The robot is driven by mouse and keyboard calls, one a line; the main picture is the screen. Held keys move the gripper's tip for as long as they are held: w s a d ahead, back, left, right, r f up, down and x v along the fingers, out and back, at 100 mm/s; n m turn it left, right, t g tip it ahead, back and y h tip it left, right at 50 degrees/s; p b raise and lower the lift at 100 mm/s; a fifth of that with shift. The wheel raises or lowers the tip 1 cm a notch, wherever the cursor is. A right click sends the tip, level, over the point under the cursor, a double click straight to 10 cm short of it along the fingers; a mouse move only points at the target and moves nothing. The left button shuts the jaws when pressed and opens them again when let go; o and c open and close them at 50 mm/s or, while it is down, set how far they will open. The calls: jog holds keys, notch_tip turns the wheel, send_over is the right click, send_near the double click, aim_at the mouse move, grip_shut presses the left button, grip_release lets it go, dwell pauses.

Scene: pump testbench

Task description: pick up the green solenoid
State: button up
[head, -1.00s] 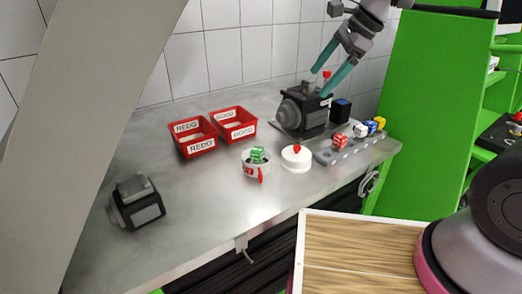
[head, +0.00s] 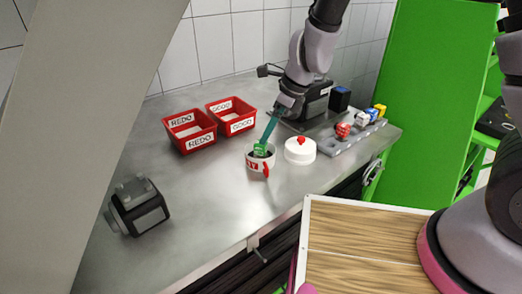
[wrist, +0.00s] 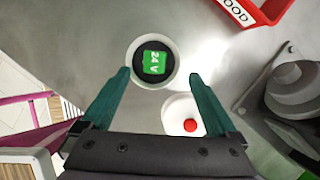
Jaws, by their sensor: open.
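The green solenoid (head: 260,151) sits in a round white cup (head: 259,166) with red lettering and a red part on its side. In the wrist view the solenoid (wrist: 154,62) is marked "24 V" and lies on the cup's dark inside. My gripper (head: 267,136) is over the cup, pointing down. In the wrist view my gripper (wrist: 158,76) is open, with one teal finger on each side of the cup's near part. Nothing is held between the fingers. The exact height of the fingertips above the solenoid is hard to tell.
Red bins (head: 190,130) stand at back left. A grey rack (head: 350,139) with coloured parts is at right. A dark pump (head: 138,207) lies at left.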

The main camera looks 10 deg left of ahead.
jog(key=x, duration=0.4)
jog(key=shift+a+f, duration=0.25)
jog(key=c, duration=1.2)
jog(key=shift+r, duration=0.15)
notch_tip(320, 180, up, 10)
